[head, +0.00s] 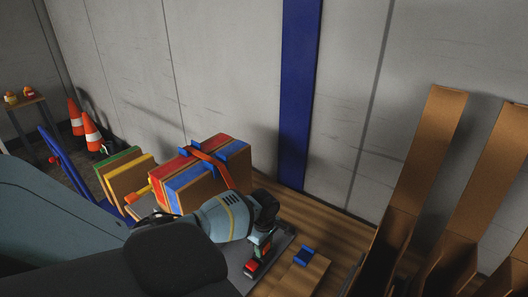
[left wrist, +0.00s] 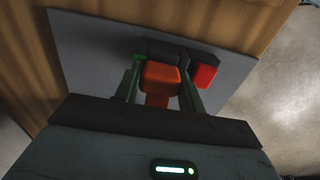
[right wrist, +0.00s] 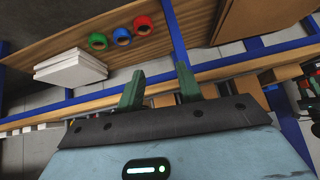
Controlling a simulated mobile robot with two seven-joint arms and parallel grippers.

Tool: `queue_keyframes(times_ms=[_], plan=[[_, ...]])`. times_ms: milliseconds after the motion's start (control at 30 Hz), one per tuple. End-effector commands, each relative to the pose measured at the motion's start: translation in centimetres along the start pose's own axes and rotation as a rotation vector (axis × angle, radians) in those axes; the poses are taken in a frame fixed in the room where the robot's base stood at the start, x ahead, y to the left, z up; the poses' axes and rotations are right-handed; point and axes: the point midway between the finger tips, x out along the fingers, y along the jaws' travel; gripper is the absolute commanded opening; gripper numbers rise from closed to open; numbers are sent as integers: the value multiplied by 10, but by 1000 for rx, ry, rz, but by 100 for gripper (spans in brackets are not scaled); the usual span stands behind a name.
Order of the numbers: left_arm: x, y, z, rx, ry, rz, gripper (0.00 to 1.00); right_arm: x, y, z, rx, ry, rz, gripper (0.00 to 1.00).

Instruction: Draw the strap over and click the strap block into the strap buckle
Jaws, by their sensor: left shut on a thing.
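The orange strap (head: 212,160) runs over the bundle of red and blue boxes (head: 200,178) and down its near side, where my left arm hides its lower end. My left gripper (left wrist: 160,85) is shut on the orange strap block (left wrist: 160,76). In the head view, my left gripper (head: 261,250) is low over the grey plate, in front of the bundle. A dark strap buckle (left wrist: 168,52) with a red part (left wrist: 205,76) lies just beyond the block on the plate. Whether block and buckle touch is unclear. My right gripper (right wrist: 160,92) is open and empty, away from the strap.
A blue block (head: 303,256) sits on a wooden piece right of the grey plate (left wrist: 90,60). Tall brown chutes (head: 425,160) stand at the right. Traffic cones (head: 91,132) stand at the left. The right wrist view shows a shelf with white slabs (right wrist: 72,68) and coloured rings.

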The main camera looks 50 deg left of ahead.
Motion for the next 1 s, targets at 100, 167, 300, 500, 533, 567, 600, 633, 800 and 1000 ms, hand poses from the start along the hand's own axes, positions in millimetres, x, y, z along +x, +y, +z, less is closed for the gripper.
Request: queue_keyframes(times_ms=[100,167,300,500,533,567,600,633,800,1000], plan=[[1,-1,0,0,0,-2,48,1,0,-2,-1,4,0,36],[1,-1,0,0,0,-2,55,1,0,-3,-1,6,1,36],[1,-1,0,0,0,-2,65,2,0,-3,-1,6,1,36],[1,-1,0,0,0,-2,65,1,0,-3,-1,6,0,36],[0,-1,0,0,0,-1,65,1,0,-3,-1,6,1,36],[-2,0,0,1,0,0,65,1,0,-4,-1,7,1,36],[-6,0,0,1,0,1,65,0,0,-5,-1,8,1,36],[-9,0,0,1,0,2,65,-1,0,-6,-1,10,1,36],[-37,1,0,0,0,6,65,-7,0,-13,-2,19,2,36],[-66,1,0,1,-1,4,65,-10,1,-18,-4,28,4,36]])
